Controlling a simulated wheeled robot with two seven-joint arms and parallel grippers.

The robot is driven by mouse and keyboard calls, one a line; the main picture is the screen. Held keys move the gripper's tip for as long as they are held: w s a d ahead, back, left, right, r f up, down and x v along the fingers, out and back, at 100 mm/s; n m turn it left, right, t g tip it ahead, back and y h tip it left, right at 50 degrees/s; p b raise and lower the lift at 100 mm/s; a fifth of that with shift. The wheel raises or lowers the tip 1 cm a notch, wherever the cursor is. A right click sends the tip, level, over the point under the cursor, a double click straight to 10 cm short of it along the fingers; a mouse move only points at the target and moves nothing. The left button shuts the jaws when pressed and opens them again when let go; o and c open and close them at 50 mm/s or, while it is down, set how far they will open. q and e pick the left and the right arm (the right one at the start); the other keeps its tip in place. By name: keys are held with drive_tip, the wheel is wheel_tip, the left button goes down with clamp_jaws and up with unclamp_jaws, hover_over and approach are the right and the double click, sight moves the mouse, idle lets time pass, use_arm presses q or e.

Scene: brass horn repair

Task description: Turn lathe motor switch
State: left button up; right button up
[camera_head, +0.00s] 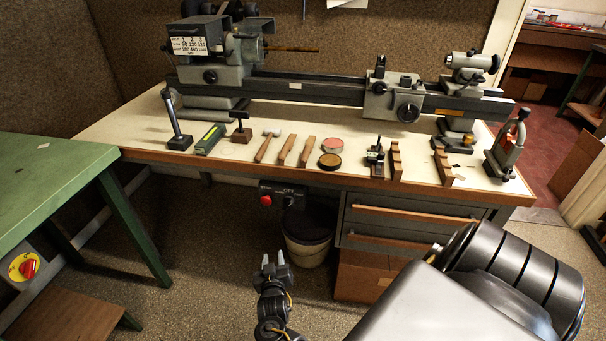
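A dark switch box (279,192) is mounted under the front edge of the lathe bench. It carries a red button (266,200) at left and a small dark rotary knob (290,202) at right under a label that seems to read "OFF". The lathe (330,90) stands along the back of the bench. My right gripper (275,262) is in front of and below the switch box in the picture, apart from it. Its two fingers point up and away with a gap between them, and nothing is held. My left gripper is not in view.
A bin (306,240) stands under the bench, beside the drawers (410,222). A green table (50,180) at left has a red-and-yellow rotary switch (24,267). Floor before the switch box is clear.

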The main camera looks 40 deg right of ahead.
drive_tip(key=s+a+f+n+g+y+p, duration=0.2)
drive_tip(key=s+f+y+p, duration=0.1)
drive_tip(key=s+f, duration=0.5)
drive_tip(key=s+a+f+n+g+y+p, duration=0.2)
drive_tip(key=s+f+n+y+p, duration=0.1)
drive_tip(key=s+f, duration=0.5)
drive_tip(key=shift+s+a+f+n+g+y+p, duration=0.2)
drive_tip(key=shift+s+a+n+g+y+p, duration=0.15)
drive_tip(key=shift+s+p, duration=0.7)
drive_tip(key=shift+s+b, duration=0.25)
drive_tip(key=shift+b, duration=0.05)
